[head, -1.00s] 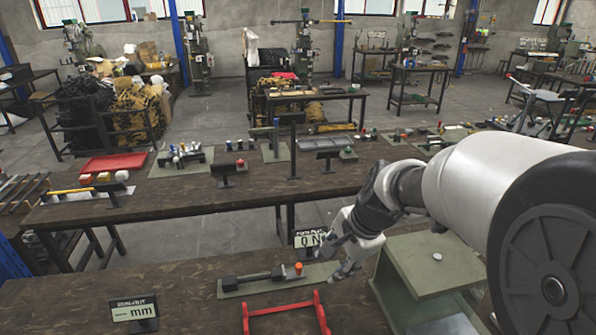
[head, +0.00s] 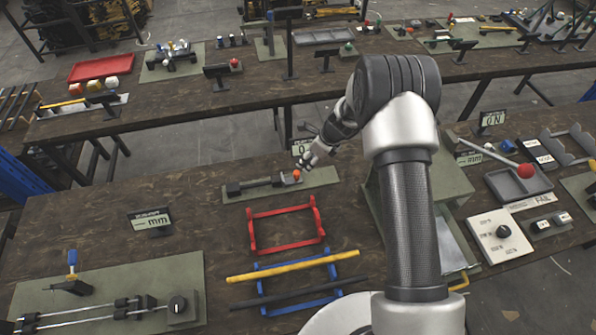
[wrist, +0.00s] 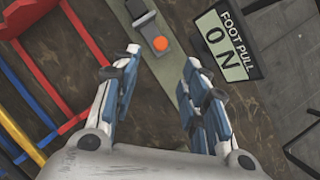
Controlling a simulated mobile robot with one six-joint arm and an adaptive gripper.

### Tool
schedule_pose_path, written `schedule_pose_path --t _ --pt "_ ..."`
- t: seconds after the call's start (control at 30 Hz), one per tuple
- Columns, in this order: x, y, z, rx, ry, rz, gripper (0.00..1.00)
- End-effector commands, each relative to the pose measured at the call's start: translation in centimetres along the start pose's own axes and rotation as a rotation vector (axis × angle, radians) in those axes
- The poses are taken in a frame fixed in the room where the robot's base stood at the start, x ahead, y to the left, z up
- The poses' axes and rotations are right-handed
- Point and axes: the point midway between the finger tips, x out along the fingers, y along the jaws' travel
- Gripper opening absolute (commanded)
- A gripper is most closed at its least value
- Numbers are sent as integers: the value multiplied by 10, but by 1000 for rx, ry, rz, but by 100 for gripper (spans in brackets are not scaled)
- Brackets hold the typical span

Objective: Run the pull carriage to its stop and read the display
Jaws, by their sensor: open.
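A dark carriage (head: 289,178) with an orange knob (head: 297,174) sits on a narrow green plate (head: 322,178) with a dark bar to its left. In the wrist view, the orange knob (wrist: 160,43) lies beyond and between my fingertips. The display (head: 302,148) stands behind the plate; in the wrist view the display (wrist: 228,48) is labelled FOOT PULL and reads 0 N. My gripper (head: 311,160) is open and empty, just behind and right of the knob. In the wrist view, my gripper (wrist: 161,60) shows both fingers apart, with no visible contact with the knob.
A red frame (head: 285,211) and a blue frame with bars (head: 293,262) stand in front of the plate. A display marked mm (head: 151,220) is at left. A rod slide (head: 140,308) lies at the lower left. A control box (head: 500,235) is at right.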

Motion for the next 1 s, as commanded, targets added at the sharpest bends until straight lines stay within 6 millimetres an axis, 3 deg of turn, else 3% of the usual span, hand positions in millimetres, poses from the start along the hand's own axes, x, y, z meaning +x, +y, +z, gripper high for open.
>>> schedule_pose_path --t 0.2,0.5,0.7,1.0 --pt "52 1 -1 -2 1 2 41" --pt "105 0 0 -3 0 0 41" --pt "119 0 0 -3 -1 0 41" --pt "121 0 0 -3 -1 -1 41"
